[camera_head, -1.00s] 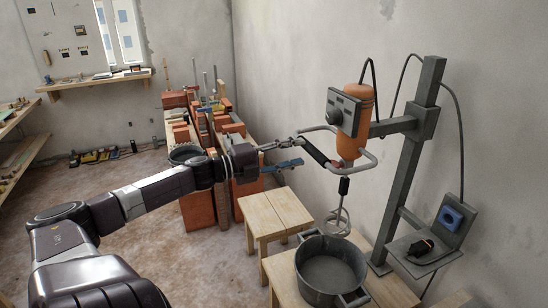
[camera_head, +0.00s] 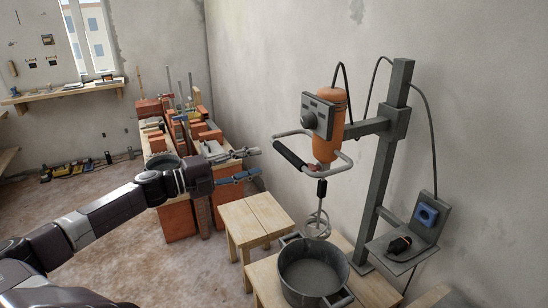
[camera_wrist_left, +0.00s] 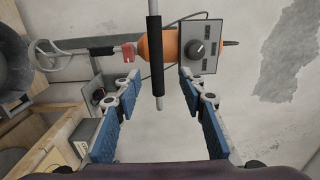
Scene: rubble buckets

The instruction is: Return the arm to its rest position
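My left arm reaches in from the left in the head view. Its gripper (camera_head: 247,165) is open and empty, left of the orange mixer (camera_head: 325,121) and apart from its handle. In the left wrist view the two blue-padded fingers (camera_wrist_left: 159,120) stand wide apart. The mixer's black handle grip (camera_wrist_left: 156,55) shows between and beyond them, with the grey control box (camera_wrist_left: 200,46) behind. The mixer hangs on a grey stand (camera_head: 386,150), its whisk above a dark bucket (camera_head: 312,269). My right gripper is in neither view.
The bucket stands on a wooden table (camera_head: 368,287). A small wooden stool (camera_head: 254,219) is left of it. Stacked bricks and planks (camera_head: 183,219) stand behind my left gripper. A socket (camera_head: 427,214) is on the stand. Open floor (camera_head: 128,196) lies at left.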

